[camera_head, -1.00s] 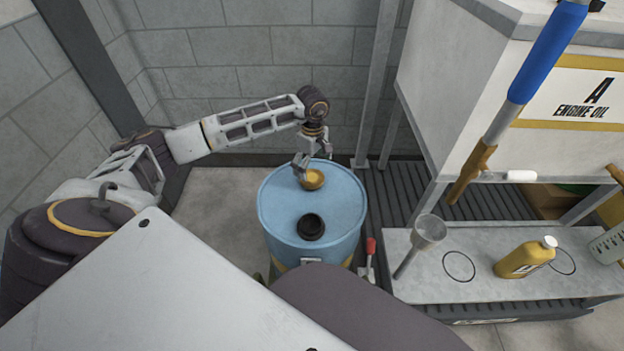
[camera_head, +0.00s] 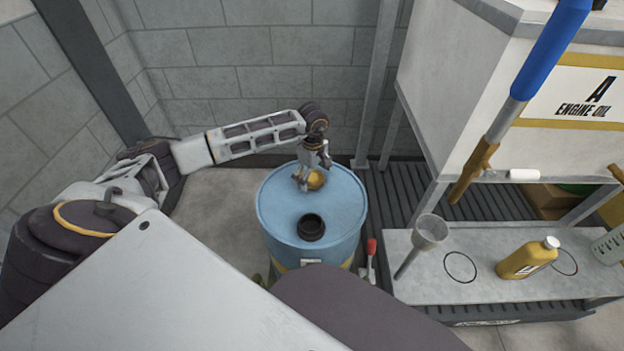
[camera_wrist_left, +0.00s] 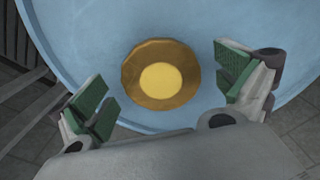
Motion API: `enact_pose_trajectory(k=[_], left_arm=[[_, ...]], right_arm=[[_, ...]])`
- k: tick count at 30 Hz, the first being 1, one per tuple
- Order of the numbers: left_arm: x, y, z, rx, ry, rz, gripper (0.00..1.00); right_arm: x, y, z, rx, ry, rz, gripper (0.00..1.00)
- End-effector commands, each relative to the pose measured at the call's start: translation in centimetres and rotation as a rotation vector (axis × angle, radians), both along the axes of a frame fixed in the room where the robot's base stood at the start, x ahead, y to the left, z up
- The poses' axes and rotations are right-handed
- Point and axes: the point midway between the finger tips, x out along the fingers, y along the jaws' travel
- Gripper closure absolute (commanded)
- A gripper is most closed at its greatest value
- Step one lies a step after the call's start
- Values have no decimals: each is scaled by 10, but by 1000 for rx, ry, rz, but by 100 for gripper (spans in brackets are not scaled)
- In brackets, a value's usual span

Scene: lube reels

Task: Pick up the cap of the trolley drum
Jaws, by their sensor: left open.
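The blue trolley drum (camera_head: 275,212) stands upright on the floor near the middle of the head view. Its brass-coloured cap (camera_head: 316,180) sits on the drum top toward the back. In the left wrist view the cap (camera_wrist_left: 161,77) is round with a yellow centre, on the blue drum top (camera_wrist_left: 80,35). My left gripper (camera_head: 309,185) is above the drum top at the cap and partly hides it. In the wrist view its green-padded fingers (camera_wrist_left: 165,88) are spread wide, one on each side of the cap with gaps, holding nothing. My right gripper is not in view.
A black round fitting (camera_head: 311,227) stands on the drum top, nearer than the cap. A red-handled lever (camera_head: 371,248) is beside the drum. Right is a grey bench (camera_head: 400,248) with a funnel (camera_head: 430,231) and yellow bottle (camera_head: 528,258). A block wall is behind.

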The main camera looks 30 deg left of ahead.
Motion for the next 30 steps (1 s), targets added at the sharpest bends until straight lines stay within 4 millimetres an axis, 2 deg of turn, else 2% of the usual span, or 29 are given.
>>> enact_pose_trajectory(k=[2,14,23,30], left_arm=[[0,0,0,0,0,0,0],[0,0,0,0,0,0,50],[0,0,2,0,-1,0,51],[1,0,18,0,-3,0,51]], right_arm=[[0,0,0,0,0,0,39],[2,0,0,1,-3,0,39],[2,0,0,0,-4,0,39],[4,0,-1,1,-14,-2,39]])
